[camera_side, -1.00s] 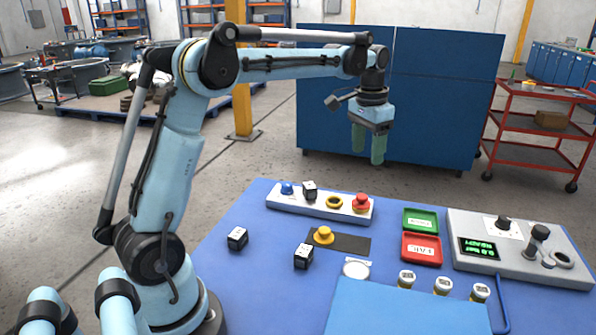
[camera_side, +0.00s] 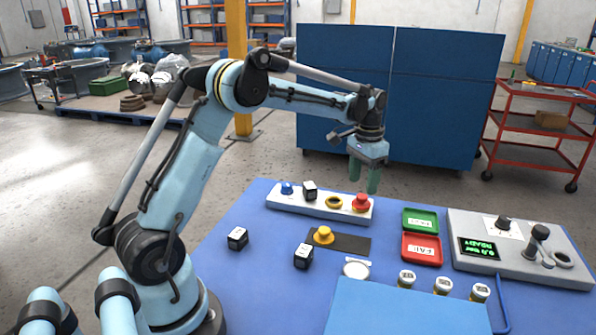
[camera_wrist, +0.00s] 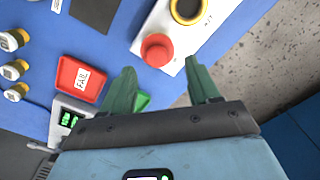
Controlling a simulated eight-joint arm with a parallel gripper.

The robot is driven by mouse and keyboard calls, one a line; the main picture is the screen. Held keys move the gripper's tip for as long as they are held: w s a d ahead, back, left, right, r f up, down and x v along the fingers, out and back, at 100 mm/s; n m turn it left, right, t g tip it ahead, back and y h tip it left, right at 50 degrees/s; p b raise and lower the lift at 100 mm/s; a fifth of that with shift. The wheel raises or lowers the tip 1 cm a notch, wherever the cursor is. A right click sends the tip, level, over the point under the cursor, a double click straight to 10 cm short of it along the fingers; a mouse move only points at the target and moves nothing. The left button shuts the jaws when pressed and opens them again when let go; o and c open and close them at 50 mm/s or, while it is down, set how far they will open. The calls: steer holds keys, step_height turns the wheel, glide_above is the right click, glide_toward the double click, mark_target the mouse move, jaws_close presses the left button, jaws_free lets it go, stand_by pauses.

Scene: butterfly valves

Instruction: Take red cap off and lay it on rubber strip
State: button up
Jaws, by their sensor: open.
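The red cap (camera_side: 361,202) sits at the right end of a white bar-shaped holder (camera_side: 300,201) at the back of the blue table. It also shows in the wrist view (camera_wrist: 157,49), ahead of the fingertips and roughly between them. My gripper (camera_side: 364,186) is open and empty, with green fingers pointing down just above the red cap. In the wrist view its fingers (camera_wrist: 160,78) are spread apart. The dark rubber strip (camera_side: 353,243) lies mid-table with a yellow cap (camera_side: 323,235) on its left end.
Green (camera_side: 420,220) and red (camera_side: 421,247) trays and a grey console (camera_side: 520,252) stand right. The strip's right part is bare.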

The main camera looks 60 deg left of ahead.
mark_target(362, 196)
steer(key=f, duration=0.4)
steer(key=shift+d+f, duration=0.15)
steer(key=shift+d, duration=0.05)
steer(key=c, duration=1.1)
